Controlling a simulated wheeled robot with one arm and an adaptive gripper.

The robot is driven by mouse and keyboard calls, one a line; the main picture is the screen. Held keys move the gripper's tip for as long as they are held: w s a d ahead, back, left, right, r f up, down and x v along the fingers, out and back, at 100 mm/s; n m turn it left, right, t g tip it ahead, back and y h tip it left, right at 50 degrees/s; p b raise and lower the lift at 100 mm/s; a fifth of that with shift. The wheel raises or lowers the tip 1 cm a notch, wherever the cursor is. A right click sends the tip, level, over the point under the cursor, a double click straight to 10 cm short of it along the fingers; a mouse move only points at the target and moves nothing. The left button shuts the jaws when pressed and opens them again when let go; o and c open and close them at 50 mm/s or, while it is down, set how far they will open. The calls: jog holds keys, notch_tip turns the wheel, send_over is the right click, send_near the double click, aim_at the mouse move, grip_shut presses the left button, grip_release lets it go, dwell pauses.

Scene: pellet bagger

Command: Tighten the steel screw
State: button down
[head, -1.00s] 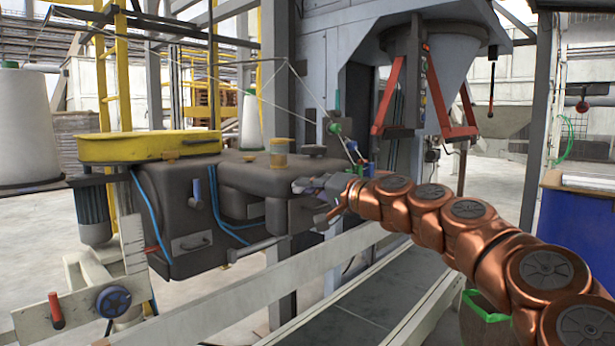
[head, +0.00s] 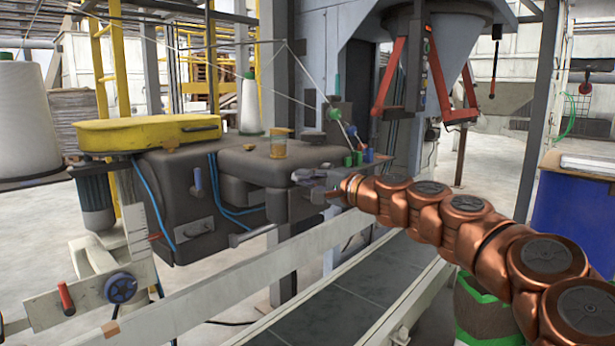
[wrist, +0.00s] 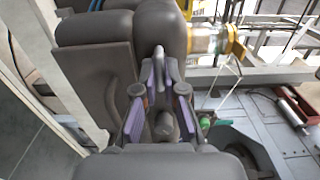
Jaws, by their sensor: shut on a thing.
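My gripper (head: 308,182) reaches from the right to the side of the dark grey sewing head (head: 240,183). In the wrist view, my gripper (wrist: 160,84) has its purple-padded fingers drawn together at their tips. They are shut on a small grey piece that I take for the steel screw (wrist: 161,57), beside the dark grey housing (wrist: 103,70). The screw's shank and seat are hidden, and in the head view the fingers cover it.
A yellow guard (head: 150,132) and white thread cones (head: 250,105) are at the left and back. Pale rails (head: 200,297) run below my arm. A red-legged hopper frame (head: 440,75) stands behind. A blue drum (head: 570,205) is at the right.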

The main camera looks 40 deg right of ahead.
jog(key=c, duration=1.3)
grip_release()
jog(key=shift+o, duration=0.2)
jog(key=shift+s, duration=0.15)
jog(key=v, duration=1.1)
jog(key=shift+s, duration=0.35)
jog(key=shift+d, duration=0.15)
